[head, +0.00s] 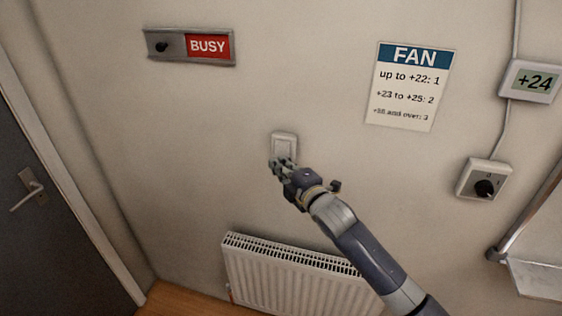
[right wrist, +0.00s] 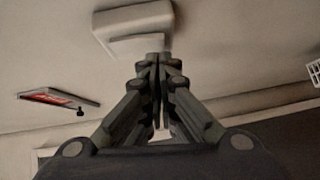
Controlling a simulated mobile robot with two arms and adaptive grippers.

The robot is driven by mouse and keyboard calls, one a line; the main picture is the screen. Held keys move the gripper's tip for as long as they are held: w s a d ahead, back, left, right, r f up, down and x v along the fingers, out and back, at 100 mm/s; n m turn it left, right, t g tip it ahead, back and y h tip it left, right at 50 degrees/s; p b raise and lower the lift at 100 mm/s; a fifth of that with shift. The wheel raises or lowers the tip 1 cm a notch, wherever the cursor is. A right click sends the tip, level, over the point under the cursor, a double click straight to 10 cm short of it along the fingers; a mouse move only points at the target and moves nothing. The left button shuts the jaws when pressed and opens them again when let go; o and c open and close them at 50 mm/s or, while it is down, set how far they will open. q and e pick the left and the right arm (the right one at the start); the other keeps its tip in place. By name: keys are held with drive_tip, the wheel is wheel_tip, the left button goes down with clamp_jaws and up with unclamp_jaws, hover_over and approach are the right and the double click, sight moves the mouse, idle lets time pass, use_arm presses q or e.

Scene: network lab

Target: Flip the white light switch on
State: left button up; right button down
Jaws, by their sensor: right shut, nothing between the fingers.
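The white light switch (head: 284,144) is on the wall in the middle of the head view, a square plate with a rocker. In the right wrist view the switch (right wrist: 134,22) shows at the top, just beyond the fingertips. My right gripper (head: 279,163) is shut and empty, with its fingers together at the lower part of the switch. In the right wrist view the right gripper (right wrist: 154,62) hides part of the switch; whether it touches cannot be told. The rocker's position is not clear. My left gripper is not in view.
A BUSY sign (head: 190,46) with a slider is at upper left. A FAN notice (head: 410,88), a +24 display (head: 533,82) and a dial box (head: 484,180) are on the right. A radiator (head: 290,275) is below the switch, a door (head: 45,200) at left. The wall around the switch is clear.

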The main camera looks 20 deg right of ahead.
drive_tip(key=shift+w, duration=0.1)
idle(0.3)
drive_tip(key=shift+w+d+f+n+t+b, duration=0.2)
drive_tip(key=shift+w+d+n+t+b, duration=0.1)
drive_tip(key=shift+b, duration=0.7)
